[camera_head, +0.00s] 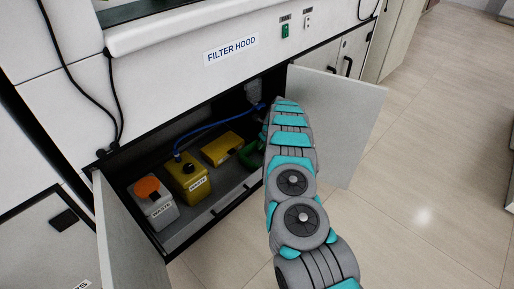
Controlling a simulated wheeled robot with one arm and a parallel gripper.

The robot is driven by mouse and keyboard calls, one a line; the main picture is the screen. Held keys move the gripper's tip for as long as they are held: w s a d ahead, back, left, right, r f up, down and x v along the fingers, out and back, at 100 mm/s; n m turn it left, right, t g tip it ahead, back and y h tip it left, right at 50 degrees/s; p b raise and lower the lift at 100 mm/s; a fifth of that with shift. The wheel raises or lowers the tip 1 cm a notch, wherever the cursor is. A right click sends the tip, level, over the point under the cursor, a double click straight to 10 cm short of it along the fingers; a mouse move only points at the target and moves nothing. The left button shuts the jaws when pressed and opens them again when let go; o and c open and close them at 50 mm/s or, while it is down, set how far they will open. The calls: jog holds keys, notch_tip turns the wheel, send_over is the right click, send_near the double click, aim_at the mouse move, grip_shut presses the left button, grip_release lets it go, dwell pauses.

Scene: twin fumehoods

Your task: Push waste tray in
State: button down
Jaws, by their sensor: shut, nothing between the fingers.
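The grey waste tray (224,183) lies low in the open cabinet under the filter hood, with a dark handle along its front edge. It bears a white container with an orange cap (153,203), a yellow waste can with a dark cap (188,180) and a yellow box (222,149). A green item (252,156) shows at the right, partly hidden by my arm. My arm reaches from the bottom of the view toward the cabinet's right side. My gripper is hidden behind the arm's links, so any contact with the tray cannot be seen.
The cabinet's left door (128,240) and right door (338,122) stand open, on either side of the tray. A blue hose (215,126) runs to the yellow can. Black cables hang at the left. The tiled floor (425,150) at the right is clear.

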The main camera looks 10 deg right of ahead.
jog(key=v, duration=0.7)
jog(key=shift+r, duration=0.3)
